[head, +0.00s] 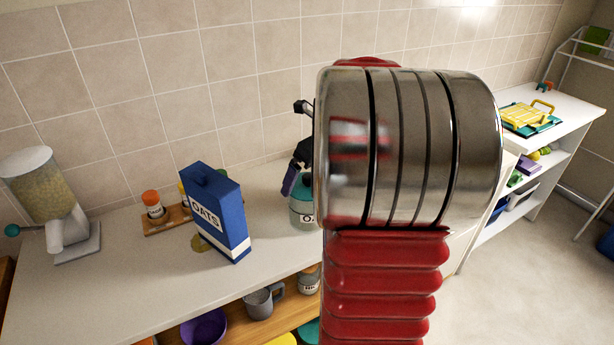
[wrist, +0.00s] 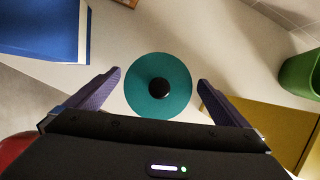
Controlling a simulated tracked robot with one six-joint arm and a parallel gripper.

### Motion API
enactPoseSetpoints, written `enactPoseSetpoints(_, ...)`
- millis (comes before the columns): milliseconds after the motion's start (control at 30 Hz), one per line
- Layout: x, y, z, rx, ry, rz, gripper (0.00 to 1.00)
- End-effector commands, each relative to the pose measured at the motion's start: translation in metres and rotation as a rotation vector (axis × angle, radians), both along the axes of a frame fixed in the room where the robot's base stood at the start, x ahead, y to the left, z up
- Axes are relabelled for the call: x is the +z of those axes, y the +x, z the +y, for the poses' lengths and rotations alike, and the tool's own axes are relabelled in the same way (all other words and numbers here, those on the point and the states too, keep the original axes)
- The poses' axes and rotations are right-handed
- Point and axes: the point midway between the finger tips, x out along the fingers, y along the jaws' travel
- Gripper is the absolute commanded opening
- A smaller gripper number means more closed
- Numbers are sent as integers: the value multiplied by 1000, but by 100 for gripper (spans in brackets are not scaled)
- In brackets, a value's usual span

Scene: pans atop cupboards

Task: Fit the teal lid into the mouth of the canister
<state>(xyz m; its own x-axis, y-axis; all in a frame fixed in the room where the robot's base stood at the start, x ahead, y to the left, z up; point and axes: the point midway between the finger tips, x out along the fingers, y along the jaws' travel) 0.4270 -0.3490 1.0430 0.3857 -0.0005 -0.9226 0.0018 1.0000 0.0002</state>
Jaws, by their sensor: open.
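The teal lid (wrist: 174,98) is a round disc with a black knob, seen from above in the wrist view. My gripper (wrist: 160,77) is open, with one purple finger on each side of the lid and a gap between each finger and its rim. In the head view the canister (head: 302,218) stands upright on the counter, pale with a dark-lettered label, partly hidden by my arm. Teal shows at its top, below my gripper's fingers. The canister's mouth is hidden, so I cannot tell how deep or level the lid sits.
A blue oats box (head: 217,212) stands left of the canister. Behind it is a wooden rack (head: 168,218) with small jars. A dispenser (head: 50,205) stands at the far left. Mugs and bowls, including a grey mug (head: 262,302), fill the shelf below. The counter's left front is clear.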

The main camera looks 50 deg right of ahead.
Motion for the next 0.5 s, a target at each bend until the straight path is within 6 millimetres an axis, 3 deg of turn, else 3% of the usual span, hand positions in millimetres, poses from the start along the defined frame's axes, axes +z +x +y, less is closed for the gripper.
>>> enactPoseSetpoints(500,72,-30,-1,-2,-3,-2,100)
